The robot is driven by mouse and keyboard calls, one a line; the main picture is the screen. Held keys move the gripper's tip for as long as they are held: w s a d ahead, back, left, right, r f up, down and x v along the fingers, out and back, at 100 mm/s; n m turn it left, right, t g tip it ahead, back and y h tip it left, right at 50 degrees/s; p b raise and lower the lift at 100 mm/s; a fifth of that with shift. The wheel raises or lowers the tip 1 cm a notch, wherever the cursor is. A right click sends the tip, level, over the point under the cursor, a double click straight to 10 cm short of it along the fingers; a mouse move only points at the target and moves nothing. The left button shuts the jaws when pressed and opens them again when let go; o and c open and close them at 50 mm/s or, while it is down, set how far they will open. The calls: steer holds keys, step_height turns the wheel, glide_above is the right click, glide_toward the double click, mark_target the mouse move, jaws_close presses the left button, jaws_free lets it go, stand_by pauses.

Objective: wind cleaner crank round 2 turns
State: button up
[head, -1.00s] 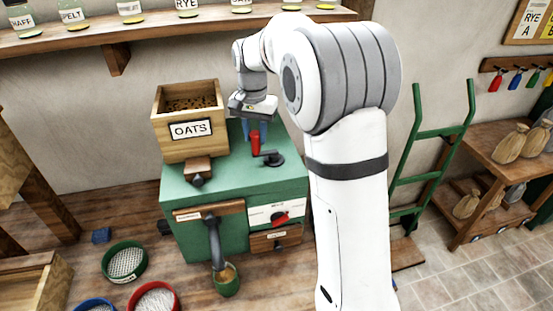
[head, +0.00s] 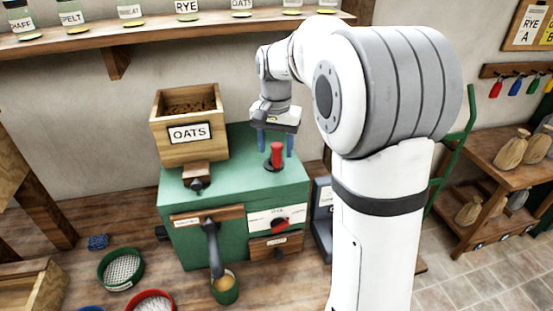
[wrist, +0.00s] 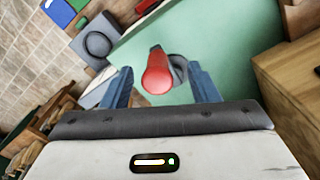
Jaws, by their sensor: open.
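The cleaner is the green-topped machine (head: 240,150). Its crank has a red upright handle (head: 277,154) on a dark hub (head: 272,168) at the right of the top; the handle also shows in the wrist view (wrist: 158,74), with the dark arm partly hidden behind it. My gripper (head: 276,146) is open and points down, one blue finger on each side of the red handle. In the wrist view the handle lies between the open fingers (wrist: 161,82), apart from both. How deep the fingertips reach beside it is hard to tell.
The wooden OATS box (head: 190,132) stands on the machine's left. A red knob (head: 281,224) is on the front panel. A spout leads down to a green cup (head: 225,287). A jar shelf (head: 130,38) runs above.

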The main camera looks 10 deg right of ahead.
steer(key=shift+r, duration=0.1)
step_height(320, 180, up, 7)
steer(key=p, duration=0.5)
steer(key=shift+r+p, duration=0.1)
steer(key=shift+p, duration=0.3)
steer(key=shift+r, duration=0.85)
steer(key=s+f+n+t+b, duration=0.1)
steer(key=s+f+n+b, duration=0.2)
steer(key=s, duration=0.9)
steer(key=s+f+n+t+b, duration=0.2)
steer(key=s+f+b, duration=0.3)
steer(key=s+f, duration=0.5)
steer(key=shift+s+f+n, duration=0.15)
steer(key=shift+s+n, duration=0.45)
steer(key=shift+s, duration=0.65)
